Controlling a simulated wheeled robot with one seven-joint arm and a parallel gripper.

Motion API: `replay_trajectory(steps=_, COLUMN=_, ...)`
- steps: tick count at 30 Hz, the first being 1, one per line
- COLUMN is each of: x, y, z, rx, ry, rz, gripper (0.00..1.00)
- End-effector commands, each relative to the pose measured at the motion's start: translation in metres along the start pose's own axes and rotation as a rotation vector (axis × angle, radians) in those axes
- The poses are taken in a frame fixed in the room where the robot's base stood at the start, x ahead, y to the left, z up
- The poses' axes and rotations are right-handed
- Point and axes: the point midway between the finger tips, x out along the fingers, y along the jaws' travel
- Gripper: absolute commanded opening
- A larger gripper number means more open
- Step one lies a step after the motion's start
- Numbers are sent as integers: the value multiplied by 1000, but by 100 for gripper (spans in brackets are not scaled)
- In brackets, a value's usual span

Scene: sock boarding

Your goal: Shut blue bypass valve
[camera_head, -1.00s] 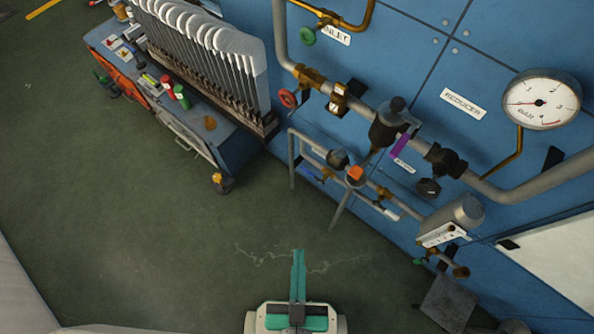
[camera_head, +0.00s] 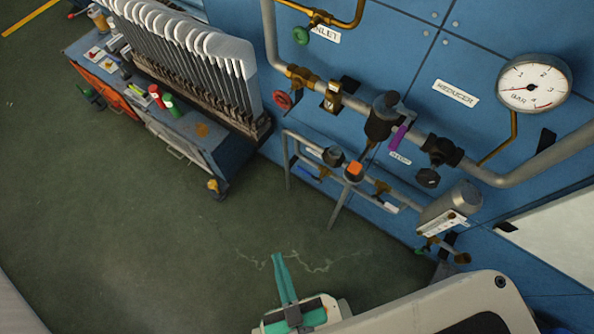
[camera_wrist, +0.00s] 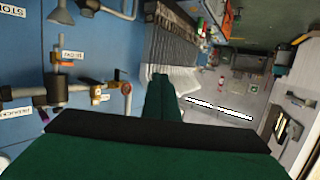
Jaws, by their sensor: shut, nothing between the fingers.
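The blue valve handle (camera_head: 309,172) is a small blue lever on the low bypass pipe, beside a brass valve body (camera_head: 323,172). Its exact angle is too small to tell. My gripper (camera_head: 277,257) has green fingers shut together with nothing between them. It is over the floor, below and to the left of the bypass pipe in the head view, apart from the handle. The fingertips show in the wrist view (camera_wrist: 160,77), pointing toward the row of boards. I cannot make out the blue handle in the wrist view.
A red handwheel (camera_head: 282,99), green handwheel (camera_head: 301,35), purple lever (camera_head: 400,137) and orange-topped fitting (camera_head: 354,169) sit on nearby pipes. A gauge (camera_head: 534,85) is at right.

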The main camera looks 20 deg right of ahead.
Motion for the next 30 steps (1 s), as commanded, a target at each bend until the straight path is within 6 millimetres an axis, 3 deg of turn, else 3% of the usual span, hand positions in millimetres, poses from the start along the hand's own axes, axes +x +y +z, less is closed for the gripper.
replay_trajectory(steps=4, x=5, y=-1, z=5, rx=6, ry=-8, rz=-1, gripper=0)
replay_trajectory(steps=8, x=25, y=-4, z=28, rx=31, ry=-51, rz=2, gripper=0)
replay_trajectory(steps=15, x=96, y=-7, z=97, rx=114, ry=-207, rz=41, gripper=0)
replay_trajectory(steps=21, x=161, y=2, z=140, rx=182, ry=-334, rz=128, gripper=0)
replay_trajectory(steps=30, x=254, y=37, z=165, rx=284, ry=-472, rz=352, gripper=0)
